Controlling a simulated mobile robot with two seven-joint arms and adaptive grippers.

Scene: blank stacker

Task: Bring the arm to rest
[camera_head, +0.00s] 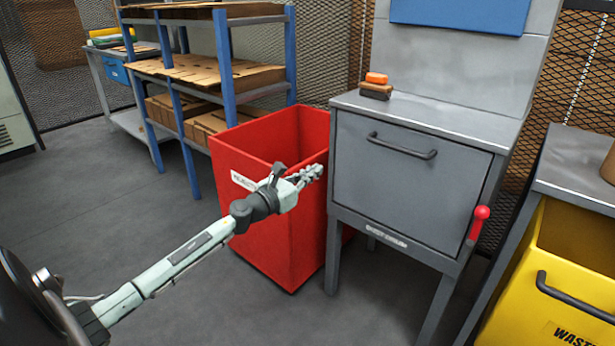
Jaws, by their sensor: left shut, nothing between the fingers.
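My left arm comes in from the lower left and reaches toward the middle of the view. Its left gripper (311,173) is shut and empty. It shows in front of the red bin (278,225), near the bin's right side and below its rim in the picture. I cannot tell how far it is from the bin's wall. My right gripper is not in view.
A grey cabinet (390,185) with a red-knobbed lever (481,213) stands right of the bin. An orange-topped brush (376,86) lies on it. A blue shelf (228,65) with cardboard stands behind. A yellow waste bin (555,290) is at right. The left floor is clear.

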